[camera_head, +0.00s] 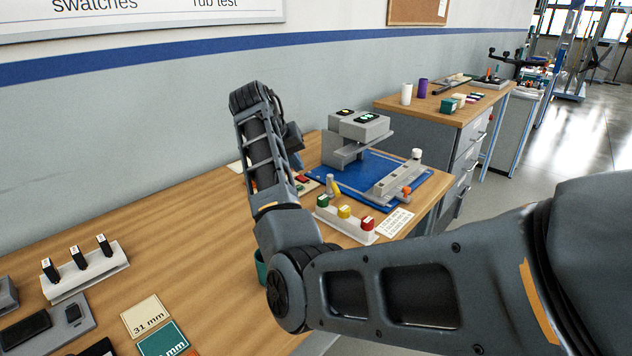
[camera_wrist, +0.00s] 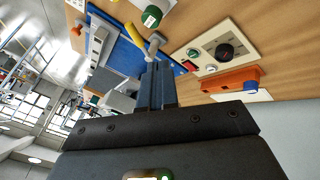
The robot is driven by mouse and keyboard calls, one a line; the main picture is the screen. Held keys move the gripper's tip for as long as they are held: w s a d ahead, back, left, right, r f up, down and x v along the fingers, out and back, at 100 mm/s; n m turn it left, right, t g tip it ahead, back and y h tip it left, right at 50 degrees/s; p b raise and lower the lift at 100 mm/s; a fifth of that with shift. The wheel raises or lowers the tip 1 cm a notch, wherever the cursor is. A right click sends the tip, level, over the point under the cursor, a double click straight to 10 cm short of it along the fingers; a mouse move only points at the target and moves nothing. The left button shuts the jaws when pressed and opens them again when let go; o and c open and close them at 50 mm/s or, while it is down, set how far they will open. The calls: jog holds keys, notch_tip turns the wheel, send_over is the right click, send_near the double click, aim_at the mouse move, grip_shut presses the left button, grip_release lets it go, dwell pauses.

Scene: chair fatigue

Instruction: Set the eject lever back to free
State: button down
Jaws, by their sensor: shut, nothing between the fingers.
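The grey machine (camera_head: 357,137) stands on a blue base plate (camera_head: 350,172) near the table's far right end. A small yellow handle-like part (camera_head: 335,188) is at the plate's near edge; it also shows in the wrist view (camera_wrist: 136,36). A pale grey peg (camera_wrist: 154,43) is beside it. An orange-tipped part (camera_head: 407,191) is at the plate's right side. No label shows which part is the eject lever. My gripper (camera_wrist: 158,68) is shut and empty, its tips close to the peg; contact cannot be told. My arm hides the gripper in the head view.
A panel with a black dial (camera_wrist: 222,50) and an orange block (camera_wrist: 231,80) lie close to my gripper. A white rack (camera_head: 86,271) is at left.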

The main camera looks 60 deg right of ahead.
aim_at(335, 186)
jog(key=x, duration=0.4)
jog(key=s+p+x, duration=0.1)
jog(key=x, duration=0.2)
jog(key=s+d+r+x, duration=0.1)
jog(key=x, duration=0.3)
jog(key=shift+s+d+f+p, duration=0.15)
jog(key=shift+f+p, duration=0.1)
jog(key=shift+p, duration=0.05)
jog(key=shift+s+d+f, duration=0.2)
jog(key=shift+s+d, duration=0.15)
jog(key=shift+s, duration=0.05)
